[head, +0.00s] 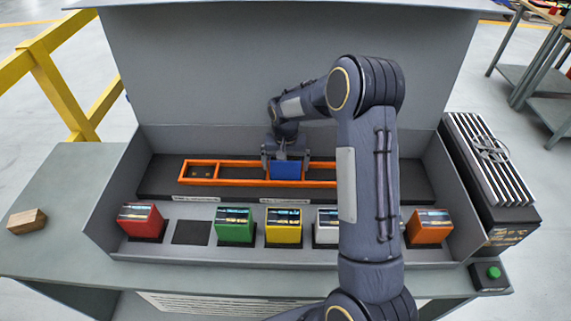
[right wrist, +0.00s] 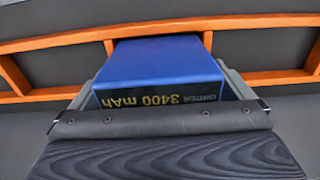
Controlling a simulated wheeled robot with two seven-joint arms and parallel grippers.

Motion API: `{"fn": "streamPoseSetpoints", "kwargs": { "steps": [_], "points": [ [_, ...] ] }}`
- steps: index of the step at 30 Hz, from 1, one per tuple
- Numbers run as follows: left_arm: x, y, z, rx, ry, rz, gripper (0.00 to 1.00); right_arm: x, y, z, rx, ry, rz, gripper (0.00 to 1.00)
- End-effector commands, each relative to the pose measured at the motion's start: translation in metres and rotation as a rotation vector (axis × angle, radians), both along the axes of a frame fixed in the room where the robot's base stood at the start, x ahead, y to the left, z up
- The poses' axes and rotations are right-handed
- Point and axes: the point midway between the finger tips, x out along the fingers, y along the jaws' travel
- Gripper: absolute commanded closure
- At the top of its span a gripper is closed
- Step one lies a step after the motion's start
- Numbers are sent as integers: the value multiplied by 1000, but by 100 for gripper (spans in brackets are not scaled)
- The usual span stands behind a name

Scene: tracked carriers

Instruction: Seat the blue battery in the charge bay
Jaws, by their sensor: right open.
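The blue battery (head: 285,170) stands in the orange frame (head: 235,181), to the right of the frame's middle. In the right wrist view the battery (right wrist: 165,65) lies between two orange dividers, with lettering reading 3400 mAh on its near face. My right gripper (head: 286,174) is open, its grey fingers one on each side of the battery. I cannot tell whether they touch it or how deep the battery sits. White labels lie in front of the frame, too small to read. My left gripper is out of view.
Red (head: 140,218), green (head: 235,227), yellow (head: 283,227), white (head: 326,227) and orange (head: 429,228) batteries stand along the front, with one empty dark pad (head: 191,232). My arm hides part of this row. A finned unit (head: 490,165) stands right, a wooden block (head: 27,221) left.

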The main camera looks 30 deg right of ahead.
Motion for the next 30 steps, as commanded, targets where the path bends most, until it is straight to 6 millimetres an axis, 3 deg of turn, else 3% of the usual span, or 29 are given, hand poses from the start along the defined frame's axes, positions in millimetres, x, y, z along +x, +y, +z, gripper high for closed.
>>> {"fn": "streamPoseSetpoints", "kwargs": {
  "steps": [12,21,26,30],
  "points": [
    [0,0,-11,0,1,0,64,-1,1,85,0,-6,0,0],
    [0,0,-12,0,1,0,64,-6,2,118,8,-10,4,0],
    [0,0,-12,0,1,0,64,-39,8,146,64,-68,41,0],
    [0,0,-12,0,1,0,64,-90,23,174,136,-156,107,0]
  ]
}}
